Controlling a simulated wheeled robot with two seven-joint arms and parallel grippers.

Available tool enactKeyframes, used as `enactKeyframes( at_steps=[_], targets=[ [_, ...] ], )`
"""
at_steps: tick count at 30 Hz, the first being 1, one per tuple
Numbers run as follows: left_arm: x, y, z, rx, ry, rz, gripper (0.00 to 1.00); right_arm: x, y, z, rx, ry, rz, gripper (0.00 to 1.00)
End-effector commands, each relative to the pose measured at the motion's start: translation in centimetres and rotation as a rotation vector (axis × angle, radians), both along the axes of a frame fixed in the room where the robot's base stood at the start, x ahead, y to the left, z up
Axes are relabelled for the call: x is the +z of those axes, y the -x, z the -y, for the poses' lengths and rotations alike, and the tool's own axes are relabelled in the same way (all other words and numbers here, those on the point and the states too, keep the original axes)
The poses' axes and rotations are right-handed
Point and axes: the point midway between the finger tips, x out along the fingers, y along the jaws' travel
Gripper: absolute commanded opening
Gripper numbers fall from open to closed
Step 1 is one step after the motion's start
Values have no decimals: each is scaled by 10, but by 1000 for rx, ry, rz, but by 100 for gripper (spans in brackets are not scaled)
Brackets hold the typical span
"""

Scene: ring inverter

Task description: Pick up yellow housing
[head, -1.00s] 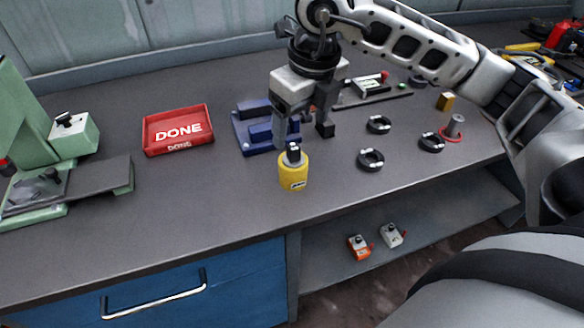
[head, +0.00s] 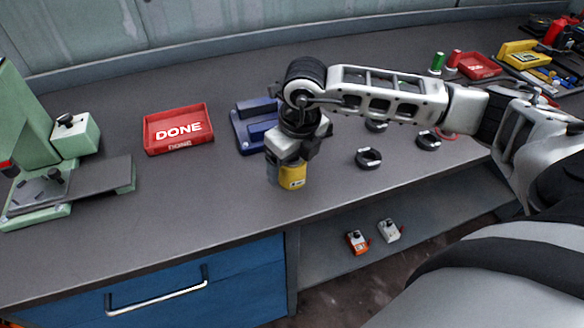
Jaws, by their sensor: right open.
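The yellow housing (head: 293,178) stands upright on the grey workbench near its front edge. My right gripper (head: 284,174) is directly above and around it, pointing down. One finger shows at the housing's left side; the other finger and the housing's top are hidden by the gripper body. The gripper is open, and the housing still rests on the bench. My left gripper is not in view.
A blue fixture (head: 245,130) sits just behind the gripper. A red DONE tray (head: 178,146) and a green press (head: 40,150) stand to the left. Black rings (head: 368,158) lie to the right. The bench between the tray and front edge is clear.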

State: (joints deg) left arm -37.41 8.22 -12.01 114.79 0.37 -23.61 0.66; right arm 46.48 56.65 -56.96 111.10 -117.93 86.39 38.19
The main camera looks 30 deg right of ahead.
Motion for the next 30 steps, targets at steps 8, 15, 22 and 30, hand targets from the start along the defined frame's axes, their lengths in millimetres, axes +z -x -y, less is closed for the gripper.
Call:
enactKeyframes(
  at_steps=[8, 15, 22, 30],
  targets=[
    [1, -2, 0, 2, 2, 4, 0, 1, 0, 0, 0, 0, 0, 27],
    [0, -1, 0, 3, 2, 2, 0, 2, -1, 0, -1, -1, 4, 21],
    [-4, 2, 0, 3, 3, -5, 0, 9, -2, 0, -1, 0, 7, 21],
    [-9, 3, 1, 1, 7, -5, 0, 36, 1, 2, 0, 1, 7, 20]
  ],
)
